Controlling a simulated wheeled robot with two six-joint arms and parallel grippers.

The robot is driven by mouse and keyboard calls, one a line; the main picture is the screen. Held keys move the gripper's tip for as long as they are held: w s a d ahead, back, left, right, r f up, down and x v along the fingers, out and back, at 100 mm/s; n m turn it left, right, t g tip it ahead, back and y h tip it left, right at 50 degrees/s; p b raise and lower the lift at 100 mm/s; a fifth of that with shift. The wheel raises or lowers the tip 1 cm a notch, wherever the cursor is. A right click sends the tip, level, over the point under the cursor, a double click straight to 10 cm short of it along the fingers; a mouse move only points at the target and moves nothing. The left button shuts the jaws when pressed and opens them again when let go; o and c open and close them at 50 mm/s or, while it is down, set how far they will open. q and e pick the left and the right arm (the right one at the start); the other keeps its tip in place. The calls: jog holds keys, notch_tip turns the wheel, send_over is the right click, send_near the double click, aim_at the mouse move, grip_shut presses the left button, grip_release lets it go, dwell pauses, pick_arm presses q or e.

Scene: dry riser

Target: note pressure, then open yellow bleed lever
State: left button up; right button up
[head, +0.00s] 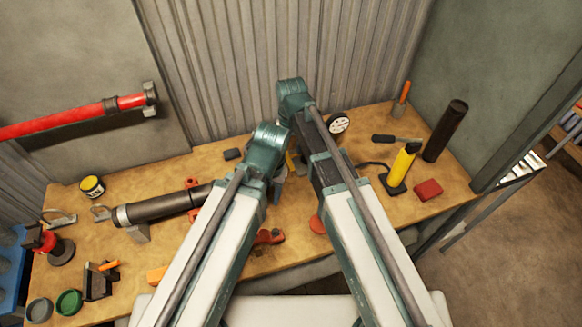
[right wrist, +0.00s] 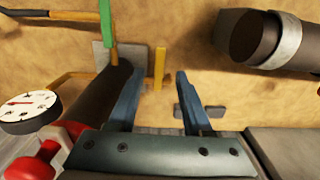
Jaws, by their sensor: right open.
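The round white-faced pressure gauge (head: 338,122) stands behind my arms in the head view. In the right wrist view the gauge (right wrist: 30,106) is at the left edge, with a red needle; its figures are too small to read. An upright yellow bar (right wrist: 159,68), possibly the bleed lever, shows past the fingertips, apparently untouched. My right gripper (right wrist: 160,78) is open, with nothing seen held between its fingers. A dark pipe (right wrist: 95,100) lies beside its left finger.
On the wooden bench, a dark pipe with a grey ring (head: 160,208) lies at left. A yellow bottle-like object (head: 402,165), a dark cylinder (head: 446,131) and a red block (head: 428,190) stand at right. A red pipe (head: 75,118) runs along the wall.

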aim_at(291, 165)
notch_tip(291, 165, down, 6)
jog(key=b, duration=0.4)
jog(key=shift+r+b, duration=0.1)
jog(key=shift+b, duration=0.3)
grip_shut()
dwell(0.9)
